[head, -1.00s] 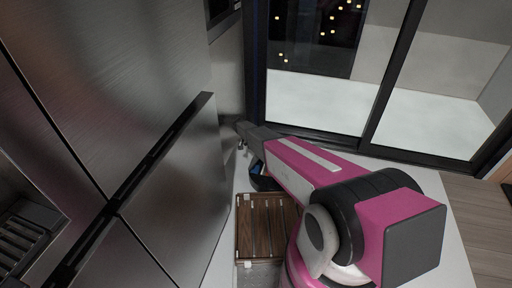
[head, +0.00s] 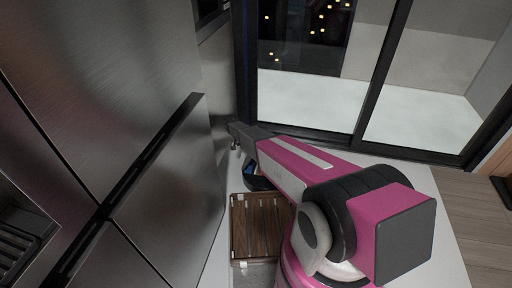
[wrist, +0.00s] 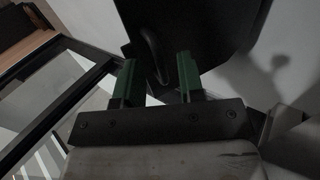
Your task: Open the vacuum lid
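In the wrist view, the two green fingers of my gripper (wrist: 156,80) stand apart with a clear gap between them. Beyond them is a large dark panel (wrist: 205,30) with a thin dark curved loop (wrist: 152,50) on it. The loop shows in the gap, and I see no finger closed on it. I cannot tell for certain whether this dark panel is the vacuum lid. In the head view, my gripper (head: 236,143) is small at the far end of my pink arm. A dark blue-black object (head: 256,180) sits just below it, partly hidden by the arm.
A slatted brown wooden rack (head: 257,225) lies on the white surface (head: 215,262) beside my arm. A tall metal cabinet front (head: 170,190) with a dark handle strip stands close on the left. Black-framed glass doors (head: 310,90) are behind. Wooden floor (head: 455,195) is open at right.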

